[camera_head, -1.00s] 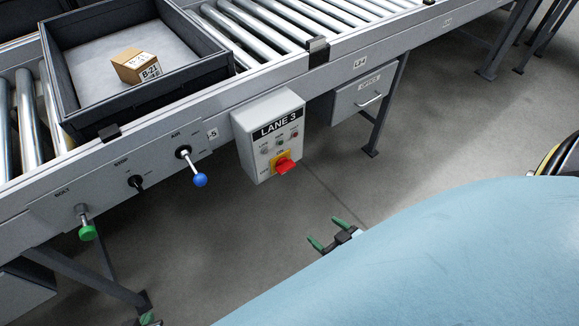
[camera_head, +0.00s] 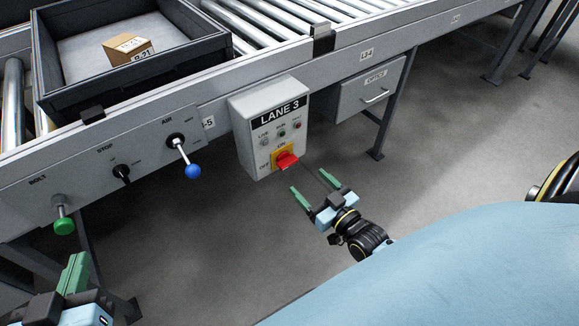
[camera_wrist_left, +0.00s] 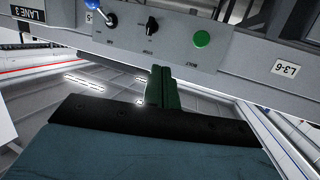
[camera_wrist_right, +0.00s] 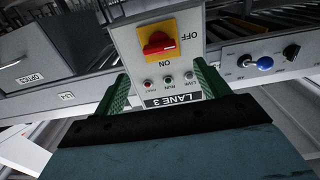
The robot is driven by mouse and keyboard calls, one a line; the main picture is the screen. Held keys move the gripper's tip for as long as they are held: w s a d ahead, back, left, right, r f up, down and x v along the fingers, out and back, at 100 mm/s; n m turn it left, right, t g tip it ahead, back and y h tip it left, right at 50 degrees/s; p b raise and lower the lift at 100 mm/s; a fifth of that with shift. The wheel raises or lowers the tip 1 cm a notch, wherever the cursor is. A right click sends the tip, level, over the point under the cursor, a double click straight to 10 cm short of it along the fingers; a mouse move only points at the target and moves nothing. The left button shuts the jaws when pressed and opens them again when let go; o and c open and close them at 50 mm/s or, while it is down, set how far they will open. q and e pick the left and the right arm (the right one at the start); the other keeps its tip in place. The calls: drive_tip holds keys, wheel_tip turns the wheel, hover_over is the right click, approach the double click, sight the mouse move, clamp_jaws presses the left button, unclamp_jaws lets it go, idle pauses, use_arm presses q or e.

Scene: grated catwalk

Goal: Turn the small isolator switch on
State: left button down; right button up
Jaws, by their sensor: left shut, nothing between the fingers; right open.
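The isolator switch is a red handle (camera_head: 286,160) on a yellow plate (camera_head: 278,152), low on the grey LANE 3 box (camera_head: 269,114). In the right wrist view the red handle (camera_wrist_right: 158,44) lies roughly crosswise, with OFF at its side and ON below it, upside down. My right gripper (camera_head: 310,182) is open and empty, just below and right of the handle in the head view. Its green fingers (camera_wrist_right: 160,88) flank the box's lettered part in the right wrist view. My left gripper (camera_head: 75,274) is shut and empty at lower left; its closed fingers show in the left wrist view (camera_wrist_left: 162,88).
The conveyor side panel carries a blue-knobbed AIR lever (camera_head: 192,171), a black STOP knob (camera_head: 121,172) and a green BOLT knob (camera_head: 64,226). An OPTICS box (camera_head: 372,92) hangs right of the LANE 3 box. A tote (camera_head: 60,105) holds a carton (camera_head: 129,46). Floor below is clear.

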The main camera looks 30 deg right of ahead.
sight(290, 164)
drive_tip(key=w, duration=0.2)
drive_tip(key=w+b, duration=0.1)
drive_tip(key=w, duration=0.1)
drive_tip(key=w+b, duration=0.1)
drive_tip(key=w, duration=0.1)
drive_tip(key=shift+w+a+f, duration=0.1)
drive_tip(key=shift+w+a, duration=0.15)
drive_tip(key=shift+w, duration=0.15)
use_arm(q)
wheel_tip(290, 164, up, 11)
drive_tip(key=s+d+t+h+b, duration=0.1)
drive_tip(key=t+h, duration=0.1)
drive_tip(key=t, duration=0.6)
drive_tip(key=shift+s+d+r+h, duration=0.2)
drive_tip(key=shift+d+h, duration=0.1)
drive_tip(key=shift+h, duration=0.1)
use_arm(e)
drive_tip(key=shift+w+a, duration=0.1)
drive_tip(key=shift+w, duration=0.9)
drive_tip(key=c, duration=1)
